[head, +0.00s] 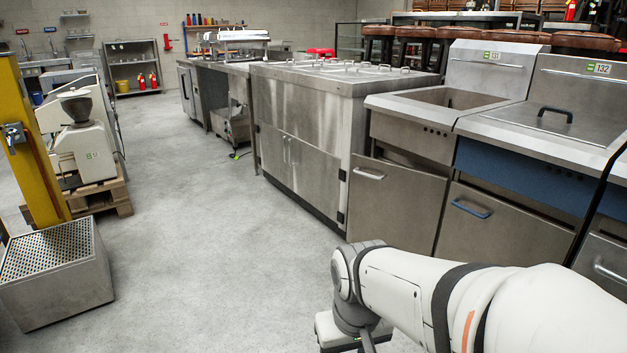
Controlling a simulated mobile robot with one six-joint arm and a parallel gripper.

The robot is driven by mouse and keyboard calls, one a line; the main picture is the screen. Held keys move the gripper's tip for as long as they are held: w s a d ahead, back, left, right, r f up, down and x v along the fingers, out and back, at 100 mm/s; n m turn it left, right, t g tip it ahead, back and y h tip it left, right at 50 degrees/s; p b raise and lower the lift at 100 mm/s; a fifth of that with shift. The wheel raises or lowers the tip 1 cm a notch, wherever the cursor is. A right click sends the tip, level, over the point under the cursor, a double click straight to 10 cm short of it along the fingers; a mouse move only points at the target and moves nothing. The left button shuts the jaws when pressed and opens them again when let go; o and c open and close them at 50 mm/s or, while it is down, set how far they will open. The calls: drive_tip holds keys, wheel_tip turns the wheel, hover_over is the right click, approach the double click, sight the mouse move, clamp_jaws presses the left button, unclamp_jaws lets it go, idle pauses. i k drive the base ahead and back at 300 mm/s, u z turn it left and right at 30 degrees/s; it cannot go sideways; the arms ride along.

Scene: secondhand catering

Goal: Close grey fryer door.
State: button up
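The grey fryer (395,132) stands right of centre, with a steel basin and a tag that appears to read 131. Its plain steel door (398,210) looks slightly ajar. A dark gap shows along its top, and its left edge stands out from the front. The door's bar handle (369,174) is near its upper left corner. My arm reaches in from the lower right, in front of the fryers and apart from the door. Its end runs down to the bottom edge of the picture, and no gripper fingers show.
A blue-fronted fryer (525,176) tagged 132 stands close on the right. A long steel counter (300,130) adjoins on the left. The concrete floor (220,240) is open in the middle. A perforated steel box (55,292) and a pallet (105,195) with a machine stand left.

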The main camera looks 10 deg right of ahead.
sight(398, 206)
drive_tip(key=z, duration=0.85)
drive_tip(key=i, duration=1.8)
drive_tip(key=u, duration=0.4)
